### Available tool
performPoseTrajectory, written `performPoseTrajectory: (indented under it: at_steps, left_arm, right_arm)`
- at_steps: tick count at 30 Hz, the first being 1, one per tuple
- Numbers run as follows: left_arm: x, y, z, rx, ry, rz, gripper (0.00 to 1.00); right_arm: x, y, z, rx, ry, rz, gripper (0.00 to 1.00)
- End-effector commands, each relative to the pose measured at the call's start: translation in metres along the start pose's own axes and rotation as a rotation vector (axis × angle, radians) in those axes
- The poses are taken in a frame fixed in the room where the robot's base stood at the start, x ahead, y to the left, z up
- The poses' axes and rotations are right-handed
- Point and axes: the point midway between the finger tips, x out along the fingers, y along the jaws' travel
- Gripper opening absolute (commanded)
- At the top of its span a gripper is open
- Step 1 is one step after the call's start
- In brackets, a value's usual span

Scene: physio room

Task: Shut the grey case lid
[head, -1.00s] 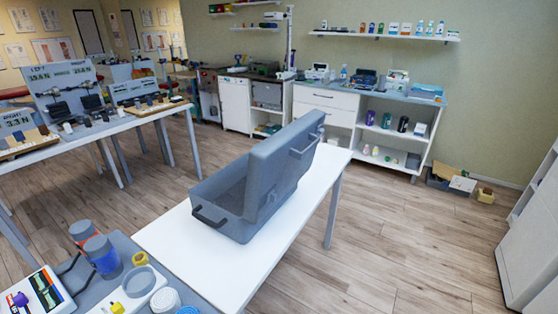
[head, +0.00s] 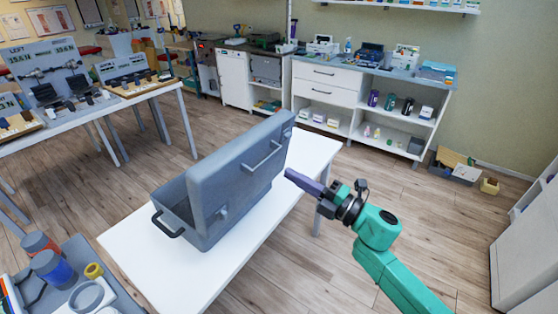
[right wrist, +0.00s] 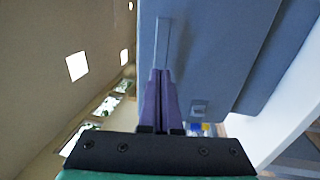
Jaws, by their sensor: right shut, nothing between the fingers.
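The grey case stands on a white table. Its lid (head: 232,168) is raised steeply above the base (head: 176,203), so the case is open. The lid's outer face, with a bar handle (head: 262,158), is turned toward my right arm. The base has a dark handle (head: 166,224) at its left end. My right gripper (head: 288,173) has purple fingers, shut and empty, just right of the lid's outer side. In the right wrist view the fingers (right wrist: 161,72) point along the lid (right wrist: 215,45), close to its handle (right wrist: 163,40). I cannot tell whether they touch. My left gripper is out of view.
The white table (head: 150,270) has bare room in front of the case. A grey-topped trolley (head: 112,290) with cups and a roll stands at the lower left. White cabinets (head: 320,90) line the back wall. Open floor lies to the right.

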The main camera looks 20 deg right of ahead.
Motion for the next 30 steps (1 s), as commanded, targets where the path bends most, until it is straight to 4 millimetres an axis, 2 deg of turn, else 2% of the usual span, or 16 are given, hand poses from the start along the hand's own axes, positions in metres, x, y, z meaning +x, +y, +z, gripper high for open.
performPoseTrajectory:
  at_steps: [1, 3, 8, 22, 30]
  left_arm:
    - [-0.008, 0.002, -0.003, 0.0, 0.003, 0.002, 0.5]
    - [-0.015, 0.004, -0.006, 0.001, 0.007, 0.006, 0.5]
    - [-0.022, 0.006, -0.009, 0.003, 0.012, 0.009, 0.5]
    - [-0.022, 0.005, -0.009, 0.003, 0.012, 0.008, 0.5]
    - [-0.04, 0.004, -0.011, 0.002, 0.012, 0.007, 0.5]
  right_arm:
    - [0.012, 0.006, 0.0, -0.001, 0.001, 0.004, 0.0]
    - [0.025, 0.006, 0.0, 0.0, -0.001, 0.003, 0.0]
    - [0.044, 0.003, 0.0, 0.001, 0.0, 0.002, 0.0]
    - [0.049, 0.001, 0.001, 0.0, 0.0, -0.005, 0.0]
    - [0.066, 0.014, 0.011, -0.007, 0.0, -0.078, 0.0]
